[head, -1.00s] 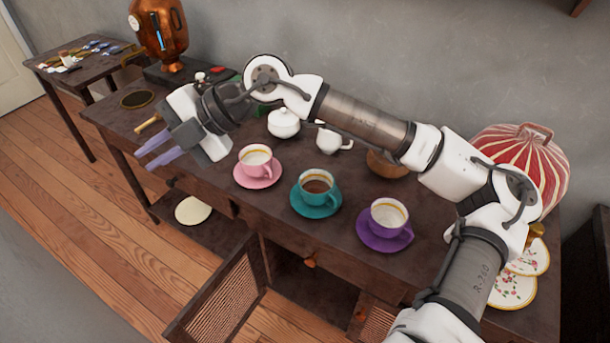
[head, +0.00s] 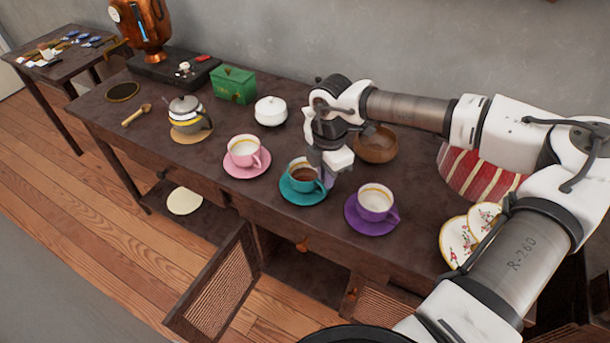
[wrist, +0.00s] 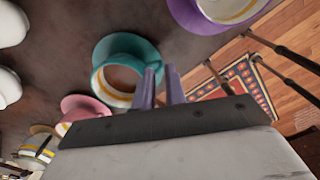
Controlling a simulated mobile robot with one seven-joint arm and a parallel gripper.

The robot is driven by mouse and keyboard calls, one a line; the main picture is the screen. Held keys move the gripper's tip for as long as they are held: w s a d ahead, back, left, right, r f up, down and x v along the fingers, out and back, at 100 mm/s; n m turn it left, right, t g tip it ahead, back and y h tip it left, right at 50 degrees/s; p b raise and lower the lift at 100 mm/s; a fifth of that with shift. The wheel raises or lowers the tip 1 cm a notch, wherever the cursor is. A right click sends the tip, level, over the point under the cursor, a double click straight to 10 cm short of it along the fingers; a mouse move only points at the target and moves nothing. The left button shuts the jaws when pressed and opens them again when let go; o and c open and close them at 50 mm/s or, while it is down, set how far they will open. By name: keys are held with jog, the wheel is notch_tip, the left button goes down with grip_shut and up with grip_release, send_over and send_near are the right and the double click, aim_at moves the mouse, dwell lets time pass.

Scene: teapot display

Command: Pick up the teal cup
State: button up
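The teal cup (head: 301,174) stands upright on its teal saucer (head: 290,194) with dark brown liquid in it. It lies between a pink cup (head: 243,150) and a purple cup (head: 374,203). My gripper (head: 328,178) points down at the teal cup's right side, close to its handle. In the wrist view the teal cup (wrist: 103,82) is just left of the two purple fingers (wrist: 160,84). The fingers stand apart with a gap between them. Whether they touch the cup, or have the handle between them, I cannot tell.
Behind are a white lidded pot (head: 271,111), a wooden bowl (head: 376,146), a striped teapot (head: 190,115) and a green box (head: 233,85). A red-striped vessel (head: 478,175) and floral plates (head: 456,241) stand right. A cabinet door (head: 222,285) hangs open in front.

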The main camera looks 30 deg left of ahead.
aim_at(324, 191)
jog(key=shift+s+f+p, duration=0.2)
jog(key=shift+f+p, duration=0.85)
jog(key=shift+f, duration=1.9)
grip_shut()
jog(key=shift+r, duration=0.2)
